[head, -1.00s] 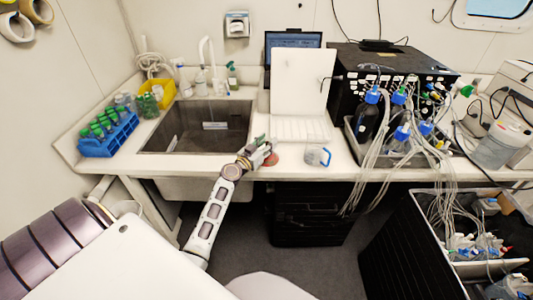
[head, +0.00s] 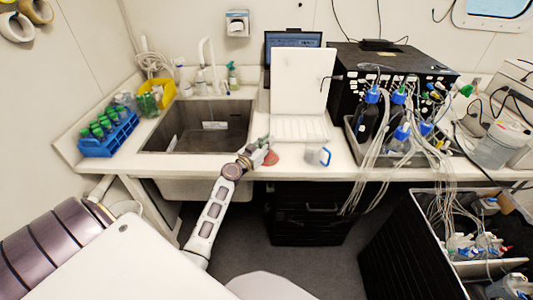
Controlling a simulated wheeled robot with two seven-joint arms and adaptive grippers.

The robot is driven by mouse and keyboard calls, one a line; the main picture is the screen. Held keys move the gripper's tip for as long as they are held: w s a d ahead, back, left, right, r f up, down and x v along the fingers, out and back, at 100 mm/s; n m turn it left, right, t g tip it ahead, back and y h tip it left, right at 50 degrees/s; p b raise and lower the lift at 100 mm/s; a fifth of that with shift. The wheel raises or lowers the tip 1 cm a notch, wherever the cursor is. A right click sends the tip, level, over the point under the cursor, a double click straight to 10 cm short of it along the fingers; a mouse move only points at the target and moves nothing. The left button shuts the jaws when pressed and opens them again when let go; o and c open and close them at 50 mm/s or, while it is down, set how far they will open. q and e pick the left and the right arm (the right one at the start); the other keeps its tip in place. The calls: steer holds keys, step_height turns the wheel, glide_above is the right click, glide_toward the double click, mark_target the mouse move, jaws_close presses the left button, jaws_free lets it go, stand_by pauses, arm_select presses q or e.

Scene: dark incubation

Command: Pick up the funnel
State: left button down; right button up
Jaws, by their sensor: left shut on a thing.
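My left gripper (head: 264,148) is over the front edge of the bench, between the sink and the white keyboard. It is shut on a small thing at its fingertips. A small reddish round thing (head: 271,158) shows right beside the fingertips; I take it to be the funnel, but its shape is too small and partly hidden by the fingers to be sure. I cannot tell whether it touches the bench. My right gripper is not in view.
A clear blue-handled cup (head: 318,155) stands just to the right. The sink (head: 190,130) is at left, with a blue tube rack (head: 108,140) beyond it. A tray of tubed bottles (head: 400,155) stands at right. Bench between sink and cup is mostly clear.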

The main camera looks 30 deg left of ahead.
arm_select(q)
steer(key=shift+r, duration=0.1)
steer(key=shift+r+p, duration=0.4)
steer(key=shift+r, duration=0.7)
step_height(320, 180, up, 6)
steer(key=shift+p, duration=0.6)
steer(key=shift+r, duration=0.85)
steer(key=shift+s+d+f+p, duration=0.1)
steer(key=shift+s+f+p, duration=0.25)
steer(key=shift+p, duration=0.2)
steer(key=shift+s+d+f+p, duration=0.1)
steer(key=shift+s+f+p, duration=0.1)
steer(key=shift+p, duration=0.1)
